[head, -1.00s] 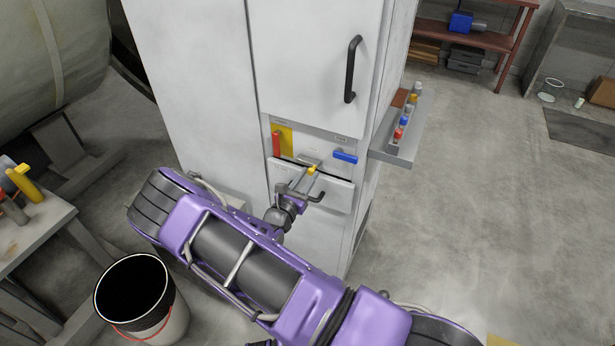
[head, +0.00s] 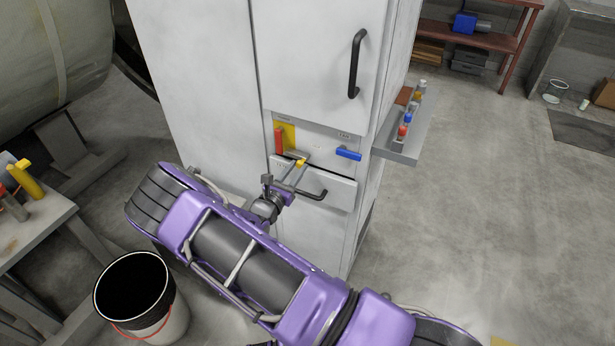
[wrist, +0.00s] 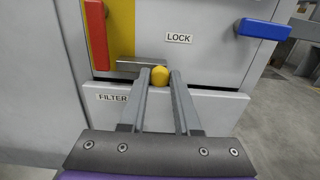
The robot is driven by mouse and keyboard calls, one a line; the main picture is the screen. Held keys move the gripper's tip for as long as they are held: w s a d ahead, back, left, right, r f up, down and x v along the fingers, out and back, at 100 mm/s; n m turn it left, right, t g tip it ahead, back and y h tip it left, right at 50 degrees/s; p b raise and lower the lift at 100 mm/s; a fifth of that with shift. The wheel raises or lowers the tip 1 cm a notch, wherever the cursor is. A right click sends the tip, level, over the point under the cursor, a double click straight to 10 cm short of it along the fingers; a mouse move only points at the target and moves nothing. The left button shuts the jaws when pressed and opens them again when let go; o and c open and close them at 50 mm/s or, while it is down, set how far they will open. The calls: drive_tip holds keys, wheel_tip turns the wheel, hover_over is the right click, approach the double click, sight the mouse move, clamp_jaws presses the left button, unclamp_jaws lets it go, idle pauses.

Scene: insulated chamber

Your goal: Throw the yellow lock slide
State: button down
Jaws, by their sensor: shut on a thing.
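The yellow lock slide knob (wrist: 159,76) sits below the LOCK label (wrist: 179,38), at the right end of a grey metal bar (wrist: 128,64). In the head view the yellow knob (head: 300,163) shows at the top edge of the drawer front. My gripper (wrist: 160,80) has one finger on each side of the knob and is shut on it. My gripper (head: 297,165) reaches it from the front left in the head view. The fingers hide part of the bar and of the knob's sides.
A red handle (wrist: 97,35) on a yellow plate is left of the knob, and a blue handle (wrist: 262,29) is to the right. Below is the FILTER drawer (wrist: 215,108) with a black handle (head: 312,194). A side shelf (head: 405,148) holds several small items. A bucket (head: 135,295) stands at front left.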

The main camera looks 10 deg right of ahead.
drive_tip(key=shift+w+a, duration=0.3)
drive_tip(key=shift+a, duration=0.15)
drive_tip(key=c, duration=0.6)
unclamp_jaws()
drive_tip(key=v, duration=1.7)
drive_tip(key=shift+s+a, duration=0.1)
drive_tip(key=shift+s, duration=0.05)
drive_tip(key=shift+r, duration=0.15)
